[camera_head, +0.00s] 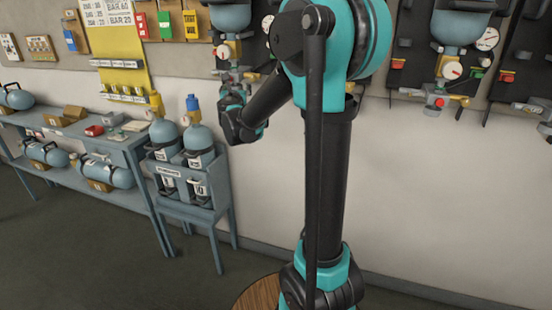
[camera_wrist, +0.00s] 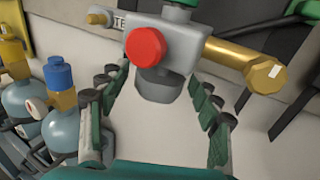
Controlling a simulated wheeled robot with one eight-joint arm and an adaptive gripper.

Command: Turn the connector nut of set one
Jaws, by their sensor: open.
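A breathing set hangs on the wall partly behind my arm; its blue cylinder (camera_head: 230,17) shows at the top. In the wrist view its grey valve block (camera_wrist: 185,40) carries a red round knob (camera_wrist: 146,46). A brass tube (camera_wrist: 225,55) runs right from the block to a hexagonal brass nut (camera_wrist: 264,80) with a white mark. My gripper (camera_wrist: 152,88) is open and empty. Its fingers are spread below the block, and the nut lies right of the right finger, apart from it. I cannot read which set number this is.
Another set (camera_head: 455,28) hangs to the right, with more at the right edge. A blue-grey stand (camera_head: 217,178) with upright cylinders stands lower left. A bench (camera_head: 115,148) with cylinders and small boxes is farther left. Floor in front is clear; a round wooden top (camera_head: 258,293) shows at bottom.

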